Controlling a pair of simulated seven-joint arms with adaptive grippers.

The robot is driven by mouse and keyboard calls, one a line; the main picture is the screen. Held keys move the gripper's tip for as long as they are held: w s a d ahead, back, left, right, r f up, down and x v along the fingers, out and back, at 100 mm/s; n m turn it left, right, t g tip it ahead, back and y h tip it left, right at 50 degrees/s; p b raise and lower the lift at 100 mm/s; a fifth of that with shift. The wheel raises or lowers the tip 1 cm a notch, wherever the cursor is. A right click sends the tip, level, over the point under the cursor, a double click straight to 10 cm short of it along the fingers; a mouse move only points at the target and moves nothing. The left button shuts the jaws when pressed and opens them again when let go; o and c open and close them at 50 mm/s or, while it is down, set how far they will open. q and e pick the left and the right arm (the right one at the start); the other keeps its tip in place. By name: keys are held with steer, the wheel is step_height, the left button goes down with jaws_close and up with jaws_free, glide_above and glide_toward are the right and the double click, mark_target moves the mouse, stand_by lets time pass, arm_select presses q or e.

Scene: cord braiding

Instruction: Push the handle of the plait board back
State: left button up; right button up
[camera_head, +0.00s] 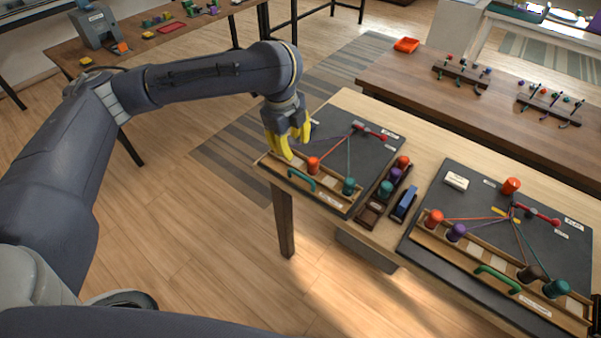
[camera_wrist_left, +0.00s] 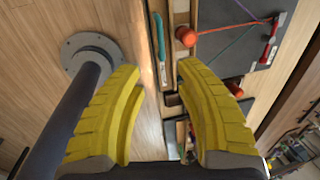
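Two dark boards lie on the light wood table, and I cannot tell which one the task means. The left board (camera_head: 338,140) has a green handle (camera_head: 300,180) on its wooden front rail; this handle also shows in the left wrist view (camera_wrist_left: 158,38). The right board (camera_head: 468,200) has a green handle (camera_head: 497,279) on its front rail. Orange and teal bobbins with cords sit on the left board. My left gripper (camera_head: 288,145), with yellow fingers, is above the left end of the left board's rail. In the left wrist view (camera_wrist_left: 158,95) its fingers are apart with nothing held. My right gripper is out of view.
A wooden tray with bobbins (camera_head: 383,193) and a blue block (camera_head: 404,205) lie between the boards. A white block (camera_head: 456,181) and an orange bobbin (camera_head: 511,186) are on the right board. A brown table (camera_head: 430,100) stands behind. Open floor lies in front.

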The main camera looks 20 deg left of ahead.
mark_target(299, 174)
arm_select(q)
steer(key=w+f, duration=0.1)
steer(key=f, duration=0.8)
steer(key=w+d+f, duration=0.1)
steer(key=f, duration=0.4)
steer(key=shift+w+f, duration=0.15)
steer(key=shift+w, duration=0.2)
jaws_close()
